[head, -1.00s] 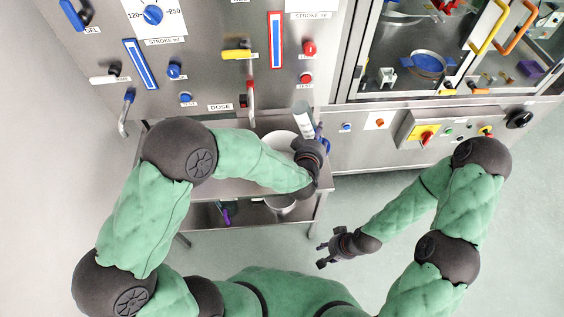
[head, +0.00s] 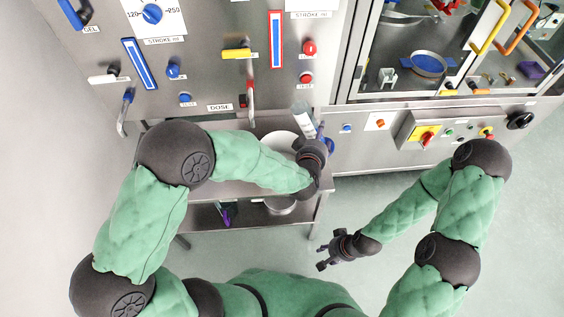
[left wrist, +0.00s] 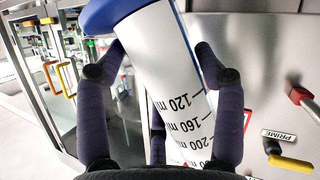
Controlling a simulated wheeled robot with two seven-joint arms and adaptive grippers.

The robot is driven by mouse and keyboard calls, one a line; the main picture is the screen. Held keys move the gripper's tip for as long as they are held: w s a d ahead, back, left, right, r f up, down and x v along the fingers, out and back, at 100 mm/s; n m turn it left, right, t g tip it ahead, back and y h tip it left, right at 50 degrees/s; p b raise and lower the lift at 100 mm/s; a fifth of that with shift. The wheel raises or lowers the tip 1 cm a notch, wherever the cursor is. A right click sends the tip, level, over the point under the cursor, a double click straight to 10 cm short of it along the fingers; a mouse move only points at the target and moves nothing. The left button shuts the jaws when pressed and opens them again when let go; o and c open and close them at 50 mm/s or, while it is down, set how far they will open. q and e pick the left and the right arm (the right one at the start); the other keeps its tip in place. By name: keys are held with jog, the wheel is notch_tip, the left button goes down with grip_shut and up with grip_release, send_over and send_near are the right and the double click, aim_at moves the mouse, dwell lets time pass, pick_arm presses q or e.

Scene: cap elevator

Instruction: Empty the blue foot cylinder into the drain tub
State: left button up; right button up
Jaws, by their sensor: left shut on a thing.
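The cylinder (head: 302,119) is white and clear with a blue foot (head: 327,145). In the head view it is tilted, foot toward the lower right. My left gripper (head: 314,143) is shut on it. In the left wrist view the fingers lie on both sides of the marked tube (left wrist: 166,70), with the blue foot (left wrist: 105,12) at the top edge; the mouth is out of sight. A white round vessel (head: 277,139), perhaps the drain tub, stands on the steel table, partly hidden by my left arm. My right gripper (head: 325,257) is open and empty over the floor.
The steel table (head: 223,188) stands below the panel with handles and sliders (head: 205,50). A round metal pan (head: 281,207) and a purple thing (head: 226,216) are on its lower shelf. A glass-door cabinet (head: 450,75) stands at the right. The floor around my right gripper is clear.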

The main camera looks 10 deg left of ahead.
pick_arm(q)
jog(key=shift+d, duration=0.1)
jog(key=shift+d+r+n+h+b, duration=0.1)
jog(key=shift+d+n+h+b, duration=0.2)
jog(key=shift+b, duration=0.25)
jog(key=shift+d+b, duration=0.35)
jog(key=shift+b, duration=0.25)
dwell(0.4)
jog(key=shift+d+r+n+h+b, duration=0.1)
jog(key=shift+d+n+h+b, duration=0.25)
jog(key=shift+n+b, duration=0.25)
dwell(0.3)
jog(key=shift+d+b, duration=0.25)
jog(key=shift+b, duration=0.55)
